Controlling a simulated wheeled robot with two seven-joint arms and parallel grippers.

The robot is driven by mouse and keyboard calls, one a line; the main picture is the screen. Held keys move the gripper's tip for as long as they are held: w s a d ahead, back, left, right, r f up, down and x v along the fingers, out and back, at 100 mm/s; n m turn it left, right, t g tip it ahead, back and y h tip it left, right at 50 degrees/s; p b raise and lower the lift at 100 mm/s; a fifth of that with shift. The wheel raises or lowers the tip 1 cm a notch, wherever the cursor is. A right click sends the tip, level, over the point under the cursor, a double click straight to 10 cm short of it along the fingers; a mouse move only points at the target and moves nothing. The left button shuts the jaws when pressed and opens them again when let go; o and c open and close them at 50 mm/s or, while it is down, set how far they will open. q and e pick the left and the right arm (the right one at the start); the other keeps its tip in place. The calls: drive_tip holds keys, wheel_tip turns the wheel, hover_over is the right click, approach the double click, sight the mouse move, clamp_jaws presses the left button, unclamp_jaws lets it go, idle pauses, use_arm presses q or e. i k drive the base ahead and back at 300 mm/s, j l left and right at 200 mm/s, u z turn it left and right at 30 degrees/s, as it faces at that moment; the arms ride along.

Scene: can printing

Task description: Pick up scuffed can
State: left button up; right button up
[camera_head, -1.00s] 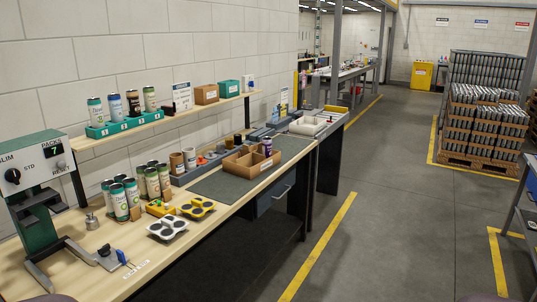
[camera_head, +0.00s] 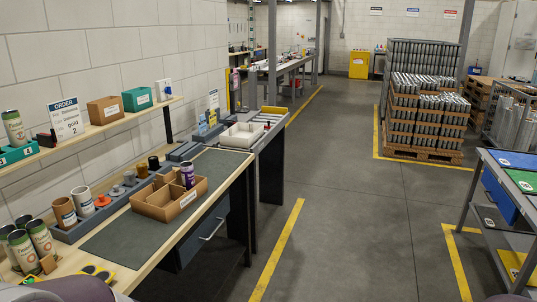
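I cannot tell which can is scuffed. Several green and brown printed cans (camera_head: 41,237) stand on the workbench (camera_head: 205,217) at the lower left, partly cut off by the picture edge. Another printed can (camera_head: 14,127) stands in the green holder on the shelf at the far left. Neither gripper shows. A rounded part of my own body covers the bottom left corner.
A grey parts rail (camera_head: 65,236) holds cups and small pieces along the wall. A white tray (camera_head: 242,136) lies farther along the bench. Pallets of stacked cans (camera_head: 425,105) stand at the back right. A metal table (camera_head: 490,205) with coloured mats stands at right. The aisle floor between is clear.

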sight(186, 167)
drive_tip(key=i+u, duration=0.1)
drive_tip(key=i, duration=0.85)
drive_tip(key=i+l, duration=0.2)
drive_tip(key=i, duration=0.7)
drive_tip(key=j+u, duration=0.05)
